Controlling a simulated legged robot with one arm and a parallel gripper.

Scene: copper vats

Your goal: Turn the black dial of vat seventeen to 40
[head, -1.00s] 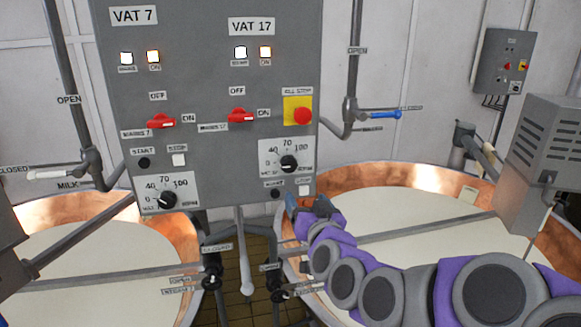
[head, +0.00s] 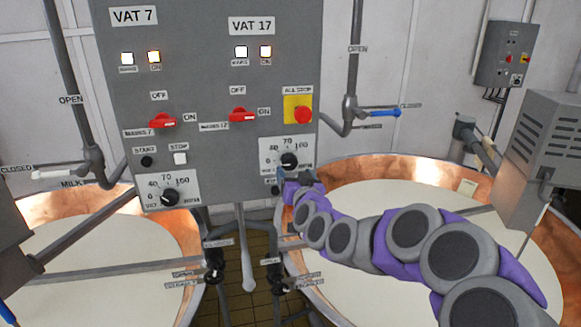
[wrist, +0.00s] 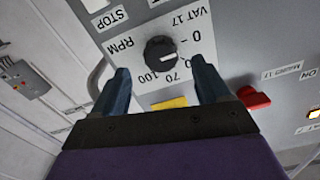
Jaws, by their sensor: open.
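The black dial of vat seventeen (head: 289,160) sits on a white scale plate at the lower right of the grey panel. In the wrist view the dial (wrist: 160,52) shows up close, upside down, with 0, 70 and 100 readable around it. A pale mark shows on the knob, but I cannot read its exact setting. My gripper (head: 284,180) is just below the dial in the head view. In the wrist view my gripper (wrist: 162,82) is open, with one blue finger to each side of the dial plate and nothing between them touching the dial visibly.
The vat 7 dial (head: 169,196) is at the lower left of the panel. The red all-stop button (head: 303,115) is above the vat seventeen dial, and a red switch (head: 239,116) is left of it. Copper vats (head: 470,178) stand below on both sides.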

